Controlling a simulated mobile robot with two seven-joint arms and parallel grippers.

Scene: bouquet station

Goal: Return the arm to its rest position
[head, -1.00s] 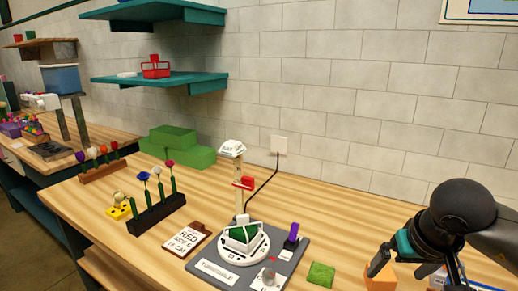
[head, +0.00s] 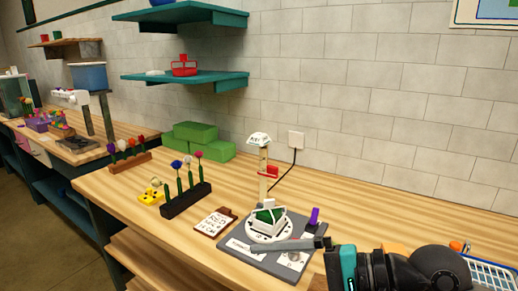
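My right gripper (head: 285,264) comes in from the lower right, low in front of the turntable station. One long grey finger points left across the front of the station's grey base (head: 234,248). The other finger shows only in part at the bottom edge. The fingers look apart, with nothing seen between them. The white turntable (head: 252,236) carries a green and white piece (head: 268,216). My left gripper is not in view.
A wire basket (head: 492,272) stands at the right edge, and an orange block (head: 394,247) is partly hidden behind my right arm. A flower rack (head: 186,199), a card (head: 215,221) and green blocks (head: 197,141) lie to the left. The bench's back right is fairly clear.

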